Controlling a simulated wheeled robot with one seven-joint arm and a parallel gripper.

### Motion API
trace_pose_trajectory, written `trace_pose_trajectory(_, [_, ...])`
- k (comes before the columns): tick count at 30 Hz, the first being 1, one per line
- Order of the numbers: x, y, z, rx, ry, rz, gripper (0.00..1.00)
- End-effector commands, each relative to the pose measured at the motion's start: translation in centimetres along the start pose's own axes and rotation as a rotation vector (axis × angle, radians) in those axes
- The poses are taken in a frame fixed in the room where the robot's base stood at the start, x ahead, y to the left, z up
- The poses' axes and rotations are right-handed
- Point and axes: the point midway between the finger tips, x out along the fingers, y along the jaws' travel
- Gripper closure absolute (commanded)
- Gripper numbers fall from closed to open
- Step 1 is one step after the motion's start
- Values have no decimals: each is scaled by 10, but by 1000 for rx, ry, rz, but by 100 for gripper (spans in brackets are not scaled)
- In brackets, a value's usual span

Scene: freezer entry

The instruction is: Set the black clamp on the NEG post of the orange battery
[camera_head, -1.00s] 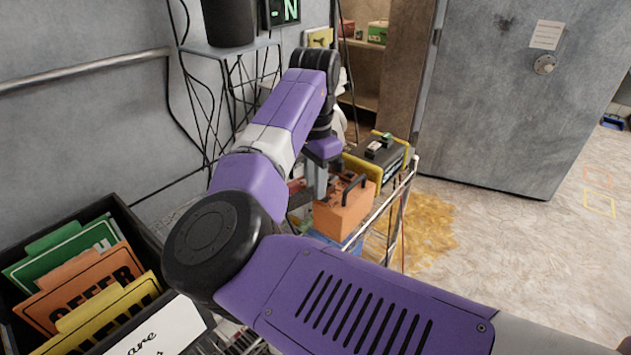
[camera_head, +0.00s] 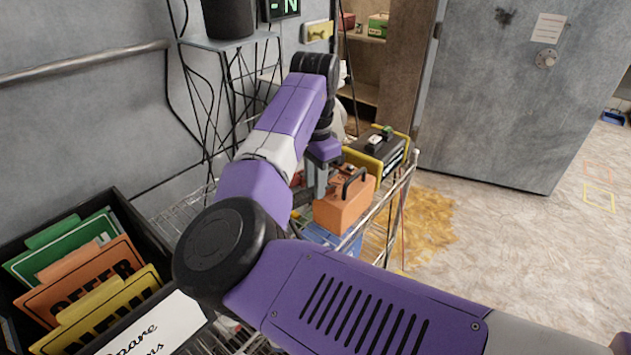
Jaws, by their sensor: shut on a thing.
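The orange battery (camera_head: 343,207), with a dark carry handle, stands on a wire cart just right of my gripper. My gripper (camera_head: 318,192) points down at the battery's left side, under the purple wrist. Its fingertips are small and partly hidden by my arm. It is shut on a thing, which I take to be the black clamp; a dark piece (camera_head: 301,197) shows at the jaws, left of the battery. I cannot tell whether the clamp touches a post. The NEG post and its marking cannot be made out.
A black and yellow battery-like box (camera_head: 377,150) stands behind the orange battery on the wire cart (camera_head: 378,212). A black bin of signs (camera_head: 160,232) is at the lower left. A grey door (camera_head: 500,100) stands at the right. Free floor lies right of the cart, with a yellowish spill (camera_head: 428,225).

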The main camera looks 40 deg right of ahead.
Motion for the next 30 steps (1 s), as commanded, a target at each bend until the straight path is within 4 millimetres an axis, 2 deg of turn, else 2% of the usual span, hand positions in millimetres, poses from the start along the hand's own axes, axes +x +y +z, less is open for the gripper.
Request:
trace_pose_trajectory(1, [1,0,0,0,1,0,100])
trace_pose_trajectory(2, [1,0,0,0,1,0,79])
trace_pose_trajectory(5, [1,0,0,0,0,0,59])
trace_pose_trajectory(6, [1,0,0,0,0,0,55])
trace_pose_trajectory(17, [-3,0,0,0,0,0,55])
trace_pose_trajectory(30, [-66,0,-1,1,1,-2,55])
